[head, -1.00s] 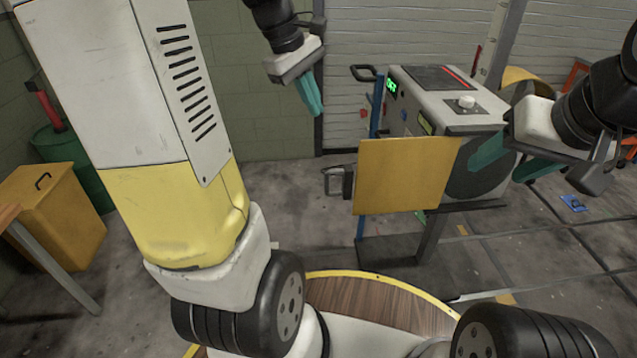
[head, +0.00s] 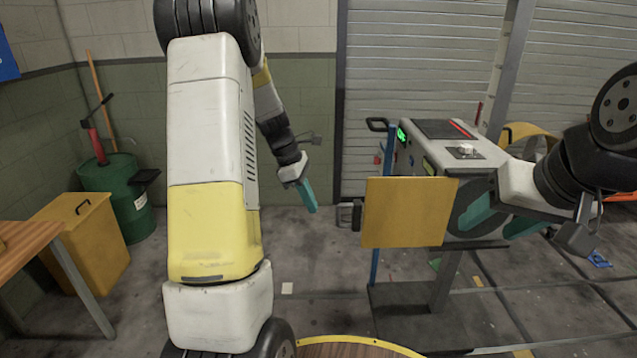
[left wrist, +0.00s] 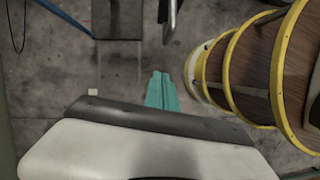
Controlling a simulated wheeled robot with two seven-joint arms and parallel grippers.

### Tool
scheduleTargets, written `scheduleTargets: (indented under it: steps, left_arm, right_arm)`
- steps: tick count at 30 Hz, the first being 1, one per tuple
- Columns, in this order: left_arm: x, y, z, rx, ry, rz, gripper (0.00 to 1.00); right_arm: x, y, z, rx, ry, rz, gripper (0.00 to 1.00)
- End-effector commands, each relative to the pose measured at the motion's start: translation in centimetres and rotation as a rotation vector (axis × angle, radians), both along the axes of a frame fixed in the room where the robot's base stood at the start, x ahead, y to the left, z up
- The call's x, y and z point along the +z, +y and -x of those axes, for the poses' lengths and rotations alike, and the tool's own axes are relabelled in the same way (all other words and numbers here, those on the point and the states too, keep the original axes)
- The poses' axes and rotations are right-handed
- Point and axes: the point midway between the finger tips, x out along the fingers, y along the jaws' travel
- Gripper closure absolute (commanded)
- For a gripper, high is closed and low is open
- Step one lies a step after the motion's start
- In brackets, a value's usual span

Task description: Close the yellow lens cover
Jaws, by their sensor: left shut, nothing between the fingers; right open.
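The yellow lens cover (head: 410,212) is a flat square panel on the front of the grey machine (head: 462,150). It stands swung out to the left, with part of the dark round lens (head: 470,205) showing to its right. My left gripper (head: 310,196) is shut and empty, pointing down to the left of the cover and apart from it. Its teal fingers show in the left wrist view (left wrist: 161,92) above bare floor. My right gripper (head: 500,218) is open beside the lens, right of the cover. Its contact with the machine cannot be told.
A black handle (head: 350,214) sticks out left of the cover. The machine stands on a dark base plate (head: 395,310). A green barrel (head: 120,195), a yellow bin (head: 90,240) and a wooden table (head: 22,245) stand at the left.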

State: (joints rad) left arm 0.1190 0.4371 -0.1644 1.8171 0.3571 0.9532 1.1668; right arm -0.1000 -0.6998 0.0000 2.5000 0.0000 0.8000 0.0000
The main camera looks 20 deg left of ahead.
Motion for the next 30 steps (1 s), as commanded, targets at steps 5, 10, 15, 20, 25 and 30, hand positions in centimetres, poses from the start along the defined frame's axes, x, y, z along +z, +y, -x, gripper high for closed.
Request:
scheduleTargets:
  steps: [5,10,15,20,25,30]
  left_arm:
    - [-1.3,-2.3,-0.2,-0.004,-0.002,0.001,1.00]
    - [-1.3,-4.0,-0.3,-0.002,-0.002,0.000,1.00]
    - [-1.3,-4.5,-0.4,-0.001,-0.001,0.000,1.00]
    - [-1.3,-4.5,-0.4,-0.001,-0.001,0.000,1.00]
    - [-1.3,-4.7,-0.4,-0.001,-0.002,0.000,1.00]
    - [-1.3,-6.2,-0.8,-0.005,-0.001,0.000,1.00]
  right_arm:
    - [0.0,0.0,0.0,0.000,0.000,0.000,0.45]
    - [0.0,0.0,0.0,0.000,0.000,0.000,0.45]
    - [0.0,0.0,0.0,0.000,0.000,0.000,0.45]
    - [0.0,0.0,0.0,0.000,0.000,0.000,0.45]
    - [0.0,0.0,0.0,0.000,0.000,0.000,0.45]
    - [0.0,0.0,0.0,0.000,0.000,0.000,0.45]
